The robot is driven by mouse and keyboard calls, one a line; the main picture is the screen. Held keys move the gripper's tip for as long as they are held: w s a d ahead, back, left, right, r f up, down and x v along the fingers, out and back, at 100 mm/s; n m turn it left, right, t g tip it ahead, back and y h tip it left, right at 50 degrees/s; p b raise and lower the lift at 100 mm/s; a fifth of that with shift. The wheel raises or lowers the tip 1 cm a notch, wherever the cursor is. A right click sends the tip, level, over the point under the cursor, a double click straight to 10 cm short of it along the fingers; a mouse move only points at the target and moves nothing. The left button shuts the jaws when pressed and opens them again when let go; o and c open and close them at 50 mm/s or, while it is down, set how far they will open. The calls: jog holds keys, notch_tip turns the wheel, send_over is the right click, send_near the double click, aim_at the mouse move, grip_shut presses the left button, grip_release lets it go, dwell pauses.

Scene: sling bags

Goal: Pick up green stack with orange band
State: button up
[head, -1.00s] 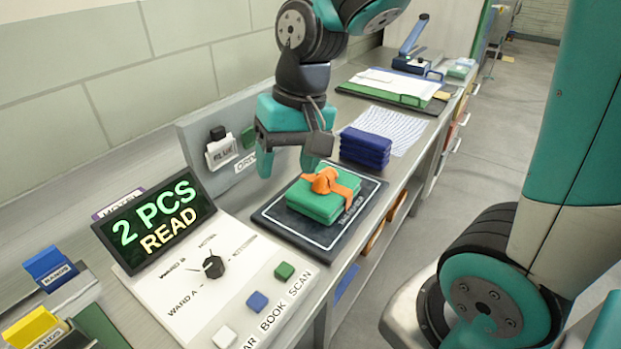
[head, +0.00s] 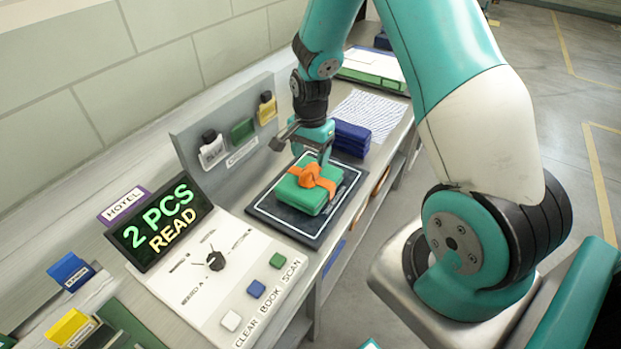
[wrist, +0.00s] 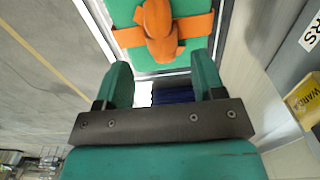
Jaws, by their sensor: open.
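The green stack (head: 304,200) lies on a dark pad with a white outline (head: 283,225). An orange band (head: 312,178) with a knot wraps it. In the wrist view the green stack (wrist: 148,12) and its orange band (wrist: 160,35) show at the top, beyond the fingertips. My gripper (head: 308,150) hangs by the back edge of the stack in the head view. In the wrist view my gripper (wrist: 161,75) has its two fingers apart with nothing between them. Whether a finger touches the stack I cannot tell.
A blue folded stack (head: 351,138) sits just behind the pad, close to my gripper. A grey upright panel with hanging tags (head: 225,150) stands to the left. The sign reading "2 PCS READ" (head: 160,222) and the button console (head: 215,275) are in front. Papers (head: 372,112) lie behind.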

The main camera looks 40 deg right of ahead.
aim_at(310, 167)
jog(key=shift+w+f+p, duration=0.1)
jog(key=shift+f+p, duration=1.2)
jog(key=shift+f, duration=1.7)
grip_shut()
